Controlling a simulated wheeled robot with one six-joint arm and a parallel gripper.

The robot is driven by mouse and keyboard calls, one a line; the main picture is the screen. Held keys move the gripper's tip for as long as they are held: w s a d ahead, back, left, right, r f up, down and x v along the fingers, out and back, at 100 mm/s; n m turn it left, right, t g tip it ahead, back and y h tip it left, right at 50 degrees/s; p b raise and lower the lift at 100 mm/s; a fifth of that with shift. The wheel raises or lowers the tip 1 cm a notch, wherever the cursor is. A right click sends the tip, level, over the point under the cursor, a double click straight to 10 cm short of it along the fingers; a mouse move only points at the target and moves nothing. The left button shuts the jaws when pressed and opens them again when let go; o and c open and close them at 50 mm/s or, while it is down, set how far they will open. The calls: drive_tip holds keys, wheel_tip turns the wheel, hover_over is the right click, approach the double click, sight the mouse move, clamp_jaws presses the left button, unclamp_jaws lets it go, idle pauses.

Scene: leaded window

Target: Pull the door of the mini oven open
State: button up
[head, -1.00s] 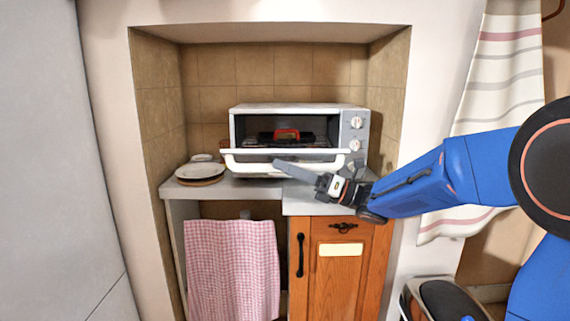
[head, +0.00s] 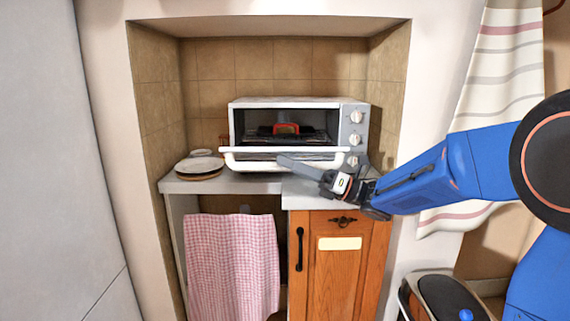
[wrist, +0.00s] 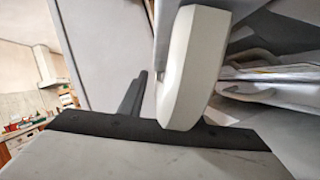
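The mini oven (head: 290,102) is white with grey sides and stands on the counter in the niche. Its door (head: 270,165) is tilted down and out, with the white handle bar (head: 255,150) along its edge, and the oven's inside shows above it. My gripper (head: 284,161) is at the right half of the door, its grey finger reaching left across the front. In the wrist view, a thick white bar (wrist: 190,70) stands close up beside one dark finger (wrist: 134,96). The bar may hide the other finger. I cannot tell whether the gripper touches or holds the door.
A red item (head: 286,128) sits inside the oven. Plates (head: 199,165) are stacked at the counter's left. Below are a checked cloth (head: 232,260) and a wooden cabinet (head: 345,275). A pedal bin (head: 445,295) stands at lower right.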

sight(337, 167)
drive_tip(key=d, duration=0.4)
drive_tip(key=s+d, duration=0.1)
drive_tip(key=d, duration=0.3)
drive_tip(key=s+d, duration=0.1)
drive_tip(key=d, duration=0.2)
drive_tip(key=shift+d, duration=0.4)
drive_tip(key=w+v, duration=0.1)
drive_tip(key=v, duration=1.2)
drive_tip(key=shift+d+f, duration=0.35)
drive_tip(key=shift+f, duration=0.05)
idle(0.8)
drive_tip(key=shift+s, duration=0.1)
drive_tip(key=shift+d, duration=0.1)
idle(0.4)
